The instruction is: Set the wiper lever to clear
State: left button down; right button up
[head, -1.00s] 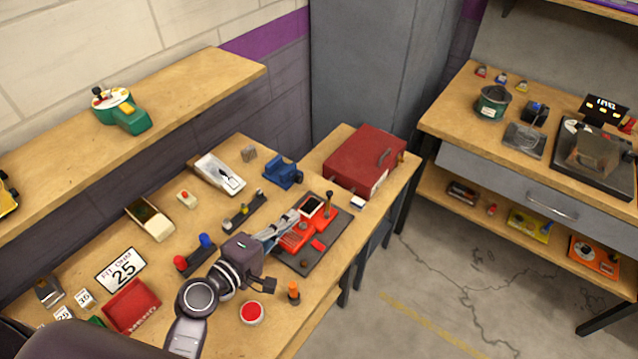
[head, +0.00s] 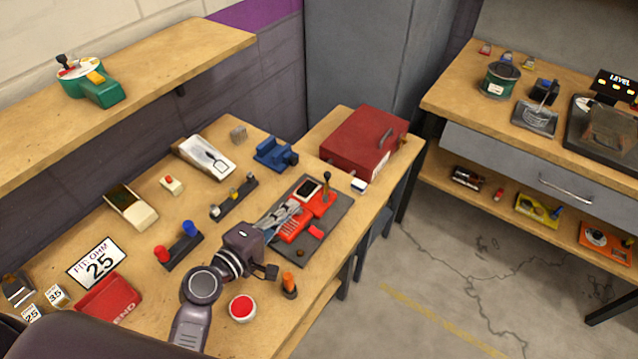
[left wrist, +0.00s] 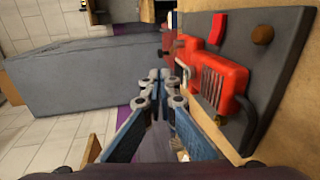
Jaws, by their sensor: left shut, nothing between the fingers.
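A red model car front (head: 296,222) with a grille and a small white-framed windscreen (head: 308,189) is mounted on a dark grey board (head: 322,243) on the bench. A thin upright lever (head: 327,187) with a dark knob stands at its far end; I take it for the wiper lever. I cannot read its setting. My left gripper (head: 290,210) is shut and empty, over the near left side of the car front. In the left wrist view, its fingertips (left wrist: 166,78) are left of the red body (left wrist: 215,85), apparently apart from it. My right gripper is out of view.
Left of the board stand a small switch strip (head: 233,198) and a blue block (head: 275,154). A red box (head: 364,140) is behind. An orange-topped peg (head: 289,284) and a red button (head: 242,307) are near the front edge.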

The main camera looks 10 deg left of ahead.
pick_arm(q)
jog(key=p, duration=0.2)
send_near(327, 177)
jog(key=x, duration=0.5)
jog(key=shift+w+a, duration=0.15)
jog(key=shift+w, duration=0.05)
jog(key=shift+x, duration=0.85)
jog(key=shift+f, duration=0.1)
jog(key=shift+m+h+b, duration=0.3)
jog(key=shift+h+b, duration=0.1)
jog(key=shift+w+m+g+h+b, duration=0.1)
jog(key=shift+m+g+h+b, duration=0.2)
jog(key=shift+g+b, duration=0.1)
